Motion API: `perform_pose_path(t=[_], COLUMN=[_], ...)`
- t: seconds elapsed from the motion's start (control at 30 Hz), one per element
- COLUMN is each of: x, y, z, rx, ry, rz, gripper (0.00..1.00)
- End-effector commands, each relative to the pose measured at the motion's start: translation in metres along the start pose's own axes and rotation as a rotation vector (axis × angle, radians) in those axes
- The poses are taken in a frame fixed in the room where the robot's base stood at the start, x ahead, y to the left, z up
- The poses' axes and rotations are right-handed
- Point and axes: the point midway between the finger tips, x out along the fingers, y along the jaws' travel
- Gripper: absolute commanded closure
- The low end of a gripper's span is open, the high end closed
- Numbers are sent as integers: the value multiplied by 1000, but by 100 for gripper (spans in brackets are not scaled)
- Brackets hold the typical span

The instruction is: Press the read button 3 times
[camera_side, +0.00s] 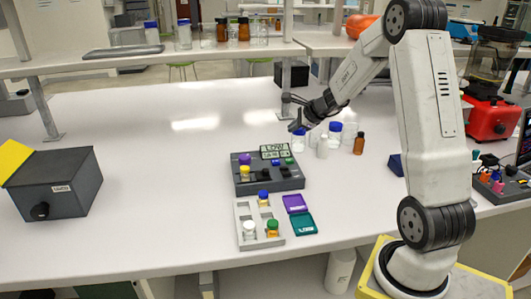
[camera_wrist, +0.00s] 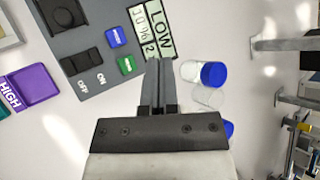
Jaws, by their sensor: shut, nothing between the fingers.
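The dark grey rig box (camera_side: 270,183) stands on the white bench in the side view. In the wrist view its panel carries a blue button (camera_wrist: 116,37) and a green button (camera_wrist: 126,65); their small labels are too blurred to read, so I cannot tell which is the read button. A black OFF/ON rocker switch (camera_wrist: 82,62) lies left of them. A display panel (camera_wrist: 148,31) beside the buttons shows LOW. My gripper (camera_wrist: 159,64) is shut and empty, its tips right of the green button in the wrist view. In the side view my gripper (camera_side: 297,127) hangs above the rig's back right.
Clear bottles with blue caps (camera_wrist: 212,74) and a brown bottle (camera_side: 359,144) stand close behind the rig. A pale tray (camera_side: 243,210) with several vials, a purple HIGH tile (camera_side: 295,203) and a teal tile (camera_side: 302,224) lie in front.

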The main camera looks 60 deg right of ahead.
Motion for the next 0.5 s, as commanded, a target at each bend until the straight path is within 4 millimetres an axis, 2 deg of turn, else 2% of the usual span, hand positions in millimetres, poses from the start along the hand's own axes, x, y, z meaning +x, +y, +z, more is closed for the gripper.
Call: perform_pose_path(t=[0.5], x=[3], y=[2], z=[-2], rx=[1], ry=[0], rz=[1], gripper=[100])
